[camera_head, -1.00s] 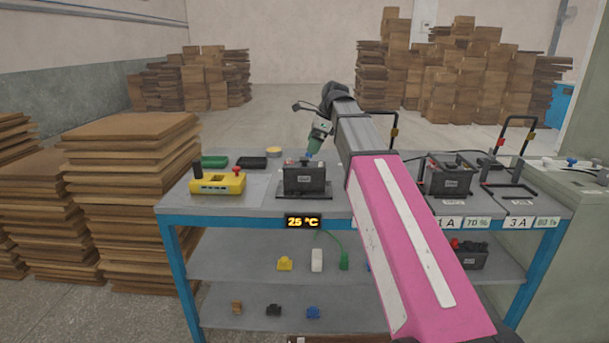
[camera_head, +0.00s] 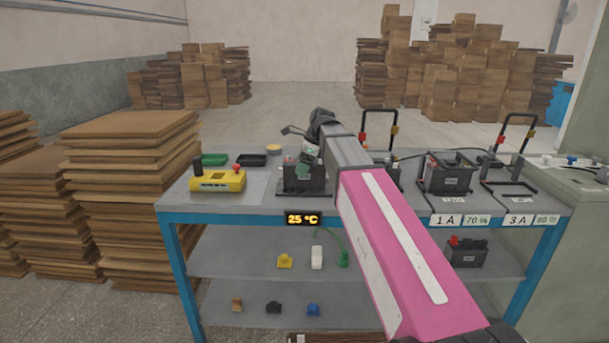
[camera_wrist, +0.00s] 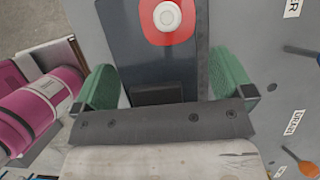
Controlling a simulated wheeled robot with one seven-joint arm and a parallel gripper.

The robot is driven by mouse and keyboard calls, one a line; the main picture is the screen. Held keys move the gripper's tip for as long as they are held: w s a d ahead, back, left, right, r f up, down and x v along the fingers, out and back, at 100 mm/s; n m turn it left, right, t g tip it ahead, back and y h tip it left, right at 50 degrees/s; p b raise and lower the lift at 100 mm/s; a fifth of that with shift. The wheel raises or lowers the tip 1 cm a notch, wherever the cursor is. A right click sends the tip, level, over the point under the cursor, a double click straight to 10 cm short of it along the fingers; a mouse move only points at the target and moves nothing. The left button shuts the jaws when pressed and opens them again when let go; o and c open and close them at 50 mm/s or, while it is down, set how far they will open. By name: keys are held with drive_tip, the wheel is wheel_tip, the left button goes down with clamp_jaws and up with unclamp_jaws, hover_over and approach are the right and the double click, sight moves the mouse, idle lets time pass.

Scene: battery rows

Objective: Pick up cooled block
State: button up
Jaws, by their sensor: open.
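The dark battery block (camera_head: 303,184) stands upright on its plate on the table, behind the display (camera_head: 303,219) reading 25 °C. My gripper (camera_head: 306,166) is over the block's top and hides part of it. In the wrist view the block (camera_wrist: 128,62) shows from above as a dark top with a red ring and a white cap. The green fingers of my gripper (camera_wrist: 165,85) are apart, one on each side of the block. I cannot tell whether they touch it.
A yellow device (camera_head: 218,181) and green and black trays (camera_head: 252,160) are left of the block. To the right are another dark battery (camera_head: 447,175) and empty-looking framed stations.

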drive_tip(key=shift+c, duration=0.3)
clamp_jaws()
drive_tip(key=shift+r, duration=0.1)
